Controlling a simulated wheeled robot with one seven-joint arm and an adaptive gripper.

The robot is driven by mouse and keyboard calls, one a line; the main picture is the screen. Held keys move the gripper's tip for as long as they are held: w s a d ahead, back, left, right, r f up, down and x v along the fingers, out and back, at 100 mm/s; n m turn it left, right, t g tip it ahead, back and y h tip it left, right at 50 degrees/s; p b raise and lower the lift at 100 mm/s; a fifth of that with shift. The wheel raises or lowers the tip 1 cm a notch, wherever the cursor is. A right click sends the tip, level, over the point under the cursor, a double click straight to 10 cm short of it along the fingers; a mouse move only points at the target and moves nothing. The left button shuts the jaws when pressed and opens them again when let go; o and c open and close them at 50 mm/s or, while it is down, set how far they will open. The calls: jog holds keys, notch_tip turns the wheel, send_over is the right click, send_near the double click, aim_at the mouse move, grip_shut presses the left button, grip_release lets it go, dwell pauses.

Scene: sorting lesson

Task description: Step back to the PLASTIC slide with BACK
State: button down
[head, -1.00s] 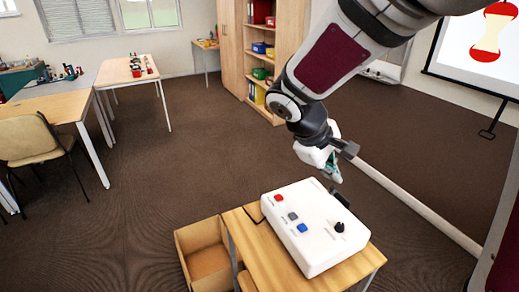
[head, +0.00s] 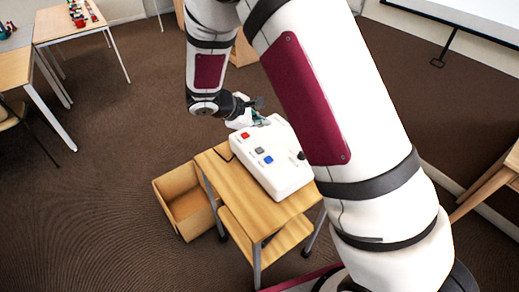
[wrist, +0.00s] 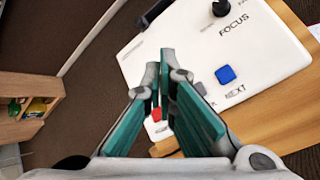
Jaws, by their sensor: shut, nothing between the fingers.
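The white control box (head: 282,181) sits on a small wooden trolley. It has a red button (head: 245,135), a grey button (head: 259,150), a blue button (head: 268,160) and a black knob (head: 301,155). In the wrist view NEXT is printed by the blue button (wrist: 226,75) and FOCUS by the knob (wrist: 222,8). The grey button is mostly hidden by a finger; I cannot read a label at the red button (wrist: 156,114). My gripper (head: 258,112) is shut and empty at the box's far end, near the red button; contact cannot be told.
A wooden table (head: 490,185) stands at the right.

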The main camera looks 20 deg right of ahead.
aim_at(261, 151)
jog(key=shift+f+b, duration=1.55)
jog(key=shift+f, duration=2.85)
jog(key=shift+f, duration=0.4)
jog(key=shift+f+b, duration=0.35)
jog(key=shift+f, duration=0.1)
jog(key=shift+r, duration=0.2)
jog(key=shift+r+p, duration=0.35)
jog(key=shift+r, duration=0.35)
jog(key=shift+r, duration=0.1)
jog(key=shift+r+p, duration=0.95)
jog(key=shift+r, duration=1.45)
